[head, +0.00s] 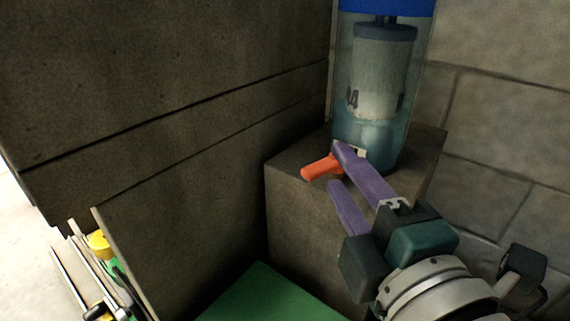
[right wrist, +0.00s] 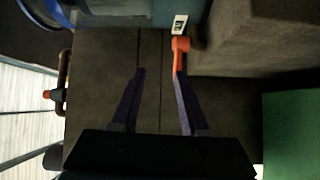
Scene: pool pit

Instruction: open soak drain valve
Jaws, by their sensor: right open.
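The drain valve's orange lever handle (head: 321,168) sticks out to the left, low on the front of a clear soak tank (head: 380,120). The tank has a blue lid and holds a pale cylinder in bluish liquid. My right gripper (head: 338,167) is open, its two purple fingers pointing at the handle, with nothing between them. In the right wrist view the handle (right wrist: 180,46) lies at the tip of the right-hand finger, overlapping it; whether they touch I cannot tell. The upper finger hides part of the valve body in the head view. My left gripper is out of view.
The tank stands on a dark stone block (head: 300,220) close to a block wall (head: 500,120). A dark panelled wall (head: 170,90) rises on the left. A green surface (head: 262,295) lies below. A red-knobbed pipe fitting (right wrist: 52,94) shows at left in the wrist view.

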